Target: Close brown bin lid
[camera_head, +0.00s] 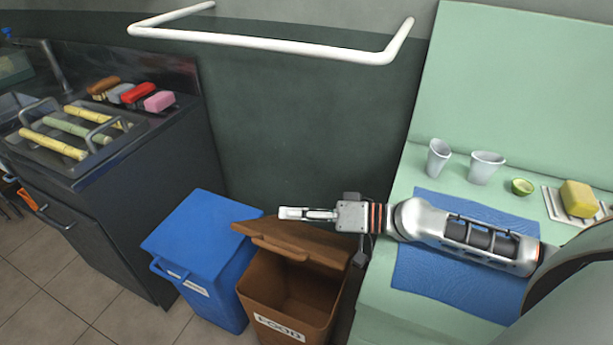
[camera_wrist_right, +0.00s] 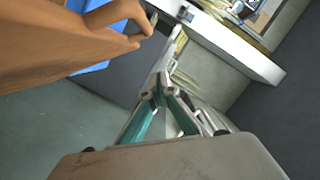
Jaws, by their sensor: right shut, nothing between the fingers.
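The brown bin (camera_head: 290,301) stands open on the floor, with a white label reading "FOOD" on its front. Its brown lid (camera_head: 291,243) is raised and tilted at the back, with a handle along its edge. The lid fills the upper left of the right wrist view (camera_wrist_right: 60,45). My right gripper (camera_head: 284,213) reaches in from the right, above and behind the lid's upper edge. Its fingers are shut and empty, pointing left; they also show in the wrist view (camera_wrist_right: 165,85). I cannot tell if it touches the lid. My left gripper is out of view.
A blue bin (camera_head: 202,250) with a closed lid stands directly left of the brown one. A green counter (camera_head: 405,302) with a blue mat (camera_head: 460,278), cups, a lime half and a sponge is at right. A white rail (camera_head: 260,41) is on the wall above.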

